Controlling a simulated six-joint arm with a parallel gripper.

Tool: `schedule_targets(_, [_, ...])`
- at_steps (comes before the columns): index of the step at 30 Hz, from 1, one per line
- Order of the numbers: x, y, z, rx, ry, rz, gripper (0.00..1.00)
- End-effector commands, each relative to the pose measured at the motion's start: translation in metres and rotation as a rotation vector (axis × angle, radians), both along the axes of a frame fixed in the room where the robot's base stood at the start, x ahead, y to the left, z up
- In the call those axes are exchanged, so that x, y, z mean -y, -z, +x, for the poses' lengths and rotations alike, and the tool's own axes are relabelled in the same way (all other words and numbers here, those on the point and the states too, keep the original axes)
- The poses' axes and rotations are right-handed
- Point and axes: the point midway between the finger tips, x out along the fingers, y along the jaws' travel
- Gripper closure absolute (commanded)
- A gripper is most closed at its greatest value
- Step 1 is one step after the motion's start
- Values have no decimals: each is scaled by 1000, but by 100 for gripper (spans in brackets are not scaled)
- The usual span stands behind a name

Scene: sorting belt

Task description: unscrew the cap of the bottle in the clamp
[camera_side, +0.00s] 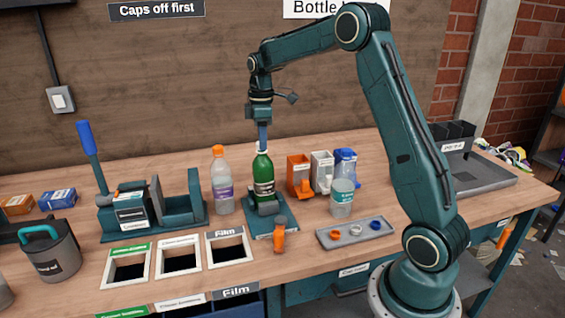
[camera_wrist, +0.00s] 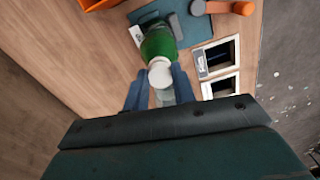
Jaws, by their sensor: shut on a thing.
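A green bottle (camera_side: 263,173) with a dark label stands upright in the clamp (camera_side: 271,221) on the bench. The clamp has an orange handle (camera_side: 279,236) at its front. My gripper (camera_side: 263,146) points straight down over the bottle and is shut on its white cap (camera_side: 263,148). In the wrist view, the cap (camera_wrist: 160,73) sits between the two blue fingers of my gripper (camera_wrist: 160,88), with the green bottle (camera_wrist: 158,42) beyond it. In the side view the fingers hide part of the cap.
A clear bottle with an orange cap (camera_side: 221,181) stands close left of the clamp. Orange, white and blue bins (camera_side: 321,172) and a pale bottle (camera_side: 342,198) stand to the right. A grey tray (camera_side: 327,238) holds loose caps. Labelled openings (camera_side: 180,256) lie front left.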

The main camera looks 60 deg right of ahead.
Motion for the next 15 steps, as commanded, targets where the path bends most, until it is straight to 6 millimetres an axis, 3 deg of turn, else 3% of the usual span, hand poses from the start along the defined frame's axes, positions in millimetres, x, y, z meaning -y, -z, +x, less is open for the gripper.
schedule_targets(5, [-1, 1, 0, -3, -43, 2, 96])
schedule_targets(15, [-1, 0, 0, -3, -293, 2, 96])
